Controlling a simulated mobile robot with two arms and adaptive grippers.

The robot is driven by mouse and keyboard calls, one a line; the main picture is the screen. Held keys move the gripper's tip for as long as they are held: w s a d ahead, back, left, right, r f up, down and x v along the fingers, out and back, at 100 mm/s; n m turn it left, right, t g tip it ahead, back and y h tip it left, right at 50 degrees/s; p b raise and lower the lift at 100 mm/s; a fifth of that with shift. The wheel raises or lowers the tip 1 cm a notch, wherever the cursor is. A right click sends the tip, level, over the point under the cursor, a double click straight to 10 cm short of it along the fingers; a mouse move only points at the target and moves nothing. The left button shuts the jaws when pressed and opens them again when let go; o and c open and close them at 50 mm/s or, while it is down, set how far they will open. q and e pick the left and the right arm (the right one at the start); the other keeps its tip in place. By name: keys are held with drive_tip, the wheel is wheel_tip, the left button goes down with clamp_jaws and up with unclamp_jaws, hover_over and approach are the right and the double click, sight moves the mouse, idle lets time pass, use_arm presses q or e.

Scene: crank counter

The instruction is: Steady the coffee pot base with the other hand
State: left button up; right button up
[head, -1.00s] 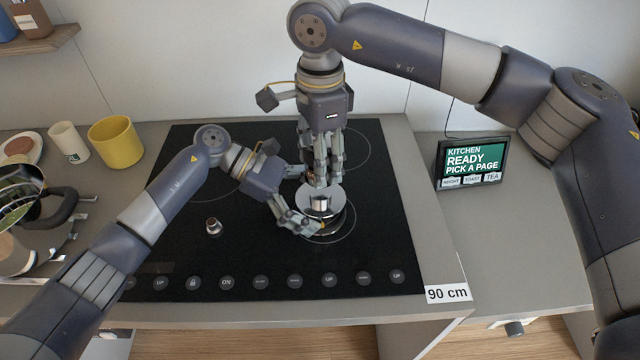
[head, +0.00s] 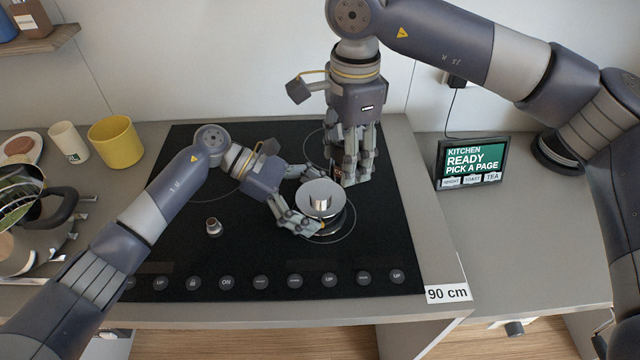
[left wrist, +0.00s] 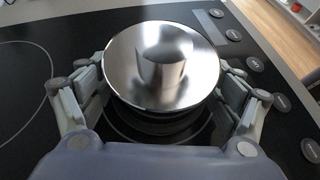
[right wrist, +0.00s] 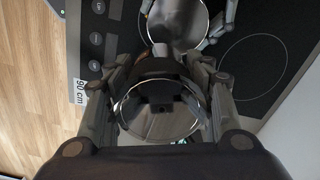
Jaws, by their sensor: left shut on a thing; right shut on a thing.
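The coffee pot base (head: 322,198), a round shiny metal vessel with a central cylinder, stands upright on the right ring of the black hob. My left gripper (head: 311,203) is shut around it, with fingers on both sides. The base fills the middle of the left wrist view (left wrist: 163,90). My right gripper (head: 352,182) is just behind and right of the base, pointing down, apart from it. In the right wrist view its fingers close on a round shiny metal part (right wrist: 160,110) with a brownish piece on its far side. The fingers mostly hide this part in the head view.
A small metal piece (head: 213,227) stands on the hob (head: 180,250), left of my left gripper.

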use_arm(q)
drive_tip(key=shift+f, duration=0.1)
use_arm(e)
drive_tip(key=d+r, duration=0.1)
drive_tip(key=s+d, duration=0.1)
drive_tip(key=d, duration=0.1)
drive_tip(key=shift+s+r, duration=0.15)
drive_tip(key=shift+r, duration=0.2)
use_arm(q)
drive_tip(key=o, duration=1.5)
